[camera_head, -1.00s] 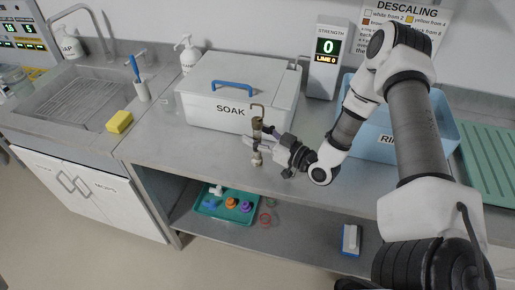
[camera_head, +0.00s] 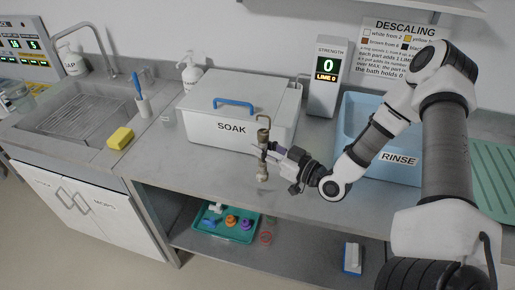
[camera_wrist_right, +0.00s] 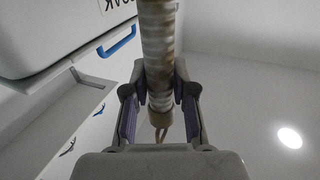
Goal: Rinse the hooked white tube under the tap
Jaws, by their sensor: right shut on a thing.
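My right gripper (camera_head: 268,152) is shut on the hooked tube (camera_head: 264,140) and holds it roughly upright in front of the SOAK box. The tube has a thin hook at its top, a brownish, stained body and a pale lower end. In the right wrist view the tube (camera_wrist_right: 158,45) looks ribbed and whitish with brown staining, between the two fingers. The tap (camera_head: 97,28) stands behind the sink (camera_head: 80,103) at the left, well away from the tube. My left gripper is out of view.
The lidded SOAK box (camera_head: 270,128) stands behind the tube. A yellow sponge (camera_head: 120,138), a cup with a blue brush (camera_head: 143,106) and a soap bottle (camera_head: 191,78) are between sink and box. The blue RINSE tub (camera_head: 350,120) is at right. A teal tray (camera_head: 205,228) sits below.

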